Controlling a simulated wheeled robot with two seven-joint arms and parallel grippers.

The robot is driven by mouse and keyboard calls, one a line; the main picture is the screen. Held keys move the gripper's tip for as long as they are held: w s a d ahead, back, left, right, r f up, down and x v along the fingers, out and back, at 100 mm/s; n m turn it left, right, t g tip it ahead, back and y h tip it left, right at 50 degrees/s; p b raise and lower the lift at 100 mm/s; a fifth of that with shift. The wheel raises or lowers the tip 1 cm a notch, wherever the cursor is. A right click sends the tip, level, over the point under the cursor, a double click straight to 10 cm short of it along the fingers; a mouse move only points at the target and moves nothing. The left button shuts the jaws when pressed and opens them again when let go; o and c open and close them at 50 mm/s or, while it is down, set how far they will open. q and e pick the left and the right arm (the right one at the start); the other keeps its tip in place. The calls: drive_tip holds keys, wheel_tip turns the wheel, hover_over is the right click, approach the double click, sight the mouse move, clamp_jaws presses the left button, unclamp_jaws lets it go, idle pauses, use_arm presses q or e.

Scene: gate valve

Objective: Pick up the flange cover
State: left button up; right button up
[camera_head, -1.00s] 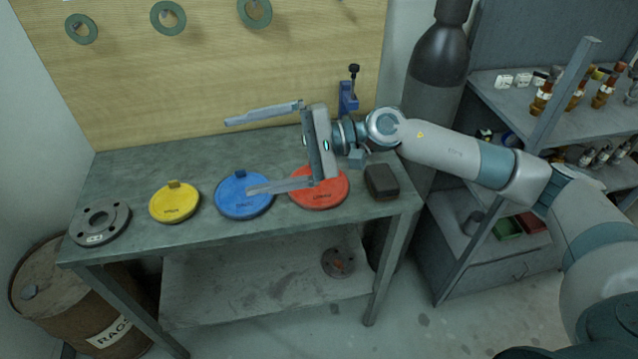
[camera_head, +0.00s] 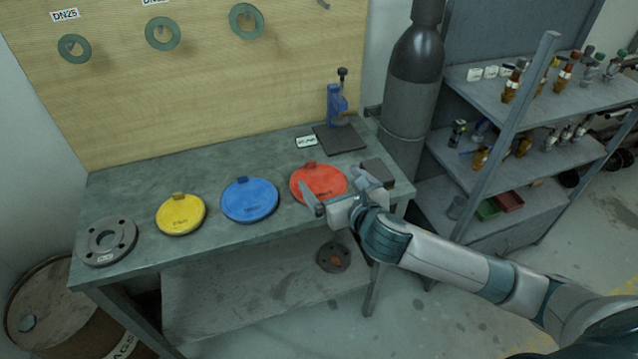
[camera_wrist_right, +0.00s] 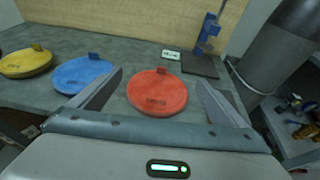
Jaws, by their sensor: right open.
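Three flange covers lie flat on the grey workbench (camera_head: 140,253): a yellow cover (camera_head: 181,214), a blue cover (camera_head: 249,200) and a red cover (camera_head: 318,181), each with a small tab at its back edge. My right gripper (camera_head: 336,186) is open at the front of the red cover. In the right wrist view the red cover (camera_wrist_right: 157,93) lies ahead, between the lines of the two spread fingers (camera_wrist_right: 158,92), with nothing gripped. The blue cover (camera_wrist_right: 83,74) and yellow cover (camera_wrist_right: 25,62) are to its left. My left gripper is not in view.
A grey flange (camera_head: 106,240) lies at the bench's left end. A blue clamp tool (camera_head: 337,105) on a dark plate stands at the back right. A dark block (camera_head: 377,172) lies right of the red cover. A gas cylinder (camera_head: 412,85) and shelves stand to the right.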

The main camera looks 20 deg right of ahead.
sight(321, 182)
drive_tip(key=shift+s+d+f+m+g+h, duration=0.15)
drive_tip(key=shift+s+d+f+m+g, duration=0.15)
drive_tip(key=shift+f, duration=0.2)
drive_tip(key=shift+s+d+f+m+g+h, duration=0.15)
drive_tip(key=shift+s+d+f+g, duration=0.1)
drive_tip(key=shift+s+f, duration=0.2)
drive_tip(key=shift+w, duration=0.2)
drive_tip(key=shift+w+f, duration=0.1)
drive_tip(key=shift+w, duration=0.15)
drive_tip(key=p+x, duration=0.3)
drive_tip(key=x, duration=0.7)
drive_tip(key=shift+w, duration=0.2)
drive_tip(key=shift+w+f, duration=0.2)
drive_tip(key=shift+w, duration=0.3)
drive_tip(key=shift+a, duration=0.1)
